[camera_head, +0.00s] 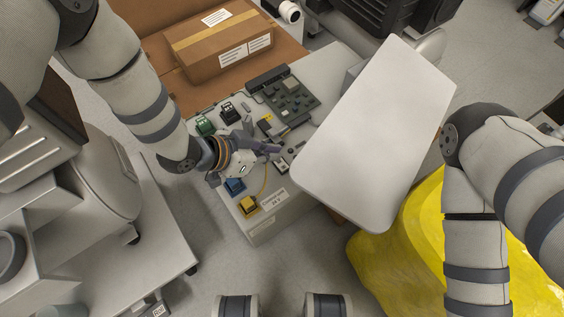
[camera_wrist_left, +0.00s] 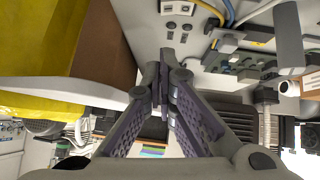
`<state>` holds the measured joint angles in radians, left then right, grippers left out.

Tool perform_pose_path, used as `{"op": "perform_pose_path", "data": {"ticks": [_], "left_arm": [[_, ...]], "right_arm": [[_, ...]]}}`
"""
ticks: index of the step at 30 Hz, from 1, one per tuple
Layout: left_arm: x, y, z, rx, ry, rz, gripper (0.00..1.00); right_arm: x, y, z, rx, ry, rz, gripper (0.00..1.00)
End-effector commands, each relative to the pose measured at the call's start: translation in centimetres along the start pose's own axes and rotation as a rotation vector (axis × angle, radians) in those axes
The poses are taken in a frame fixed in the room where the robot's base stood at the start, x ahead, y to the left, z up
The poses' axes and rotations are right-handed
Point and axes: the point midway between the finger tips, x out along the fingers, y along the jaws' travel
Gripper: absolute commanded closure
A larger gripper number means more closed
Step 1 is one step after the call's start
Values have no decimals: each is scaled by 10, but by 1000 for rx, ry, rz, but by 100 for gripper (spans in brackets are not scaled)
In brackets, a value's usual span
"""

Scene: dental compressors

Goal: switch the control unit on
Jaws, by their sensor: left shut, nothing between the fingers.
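The control unit (camera_head: 270,224) is an open grey box in the head view, with a green-grey circuit board (camera_head: 284,95) and small coloured parts inside. Its pale lid (camera_head: 380,130) stands open on the right. My left gripper (camera_head: 276,148) is over the box, shut and empty. Its fingertips are close to a small white plate with a dark switch-like part (camera_head: 283,164); I cannot tell whether they touch. In the left wrist view the closed fingertips (camera_wrist_left: 162,68) point at a pale panel with small dark round fittings (camera_wrist_left: 178,25). My right gripper is not in view.
A brown carton (camera_head: 218,48) lies behind the box. A blue part (camera_head: 234,186) and a yellow part (camera_head: 248,206) sit at the box's near left. Yellow sheeting (camera_head: 395,265) lies at lower right. A grey wheeled unit (camera_head: 100,250) stands left, with floor between.

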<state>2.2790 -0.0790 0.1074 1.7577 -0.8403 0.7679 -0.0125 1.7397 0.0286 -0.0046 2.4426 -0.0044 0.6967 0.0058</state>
Motion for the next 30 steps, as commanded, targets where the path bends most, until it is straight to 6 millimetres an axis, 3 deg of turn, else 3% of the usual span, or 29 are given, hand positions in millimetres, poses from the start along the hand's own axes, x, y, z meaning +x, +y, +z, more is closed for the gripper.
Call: {"op": "perform_pose_path", "data": {"ticks": [5,12,30], "left_arm": [[41,1,3,-2,-1,2,100],[63,0,26,-3,-1,1,100],[59,-8,36,14,1,-18,100]], "right_arm": [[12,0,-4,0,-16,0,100],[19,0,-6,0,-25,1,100],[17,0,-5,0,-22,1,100]]}}
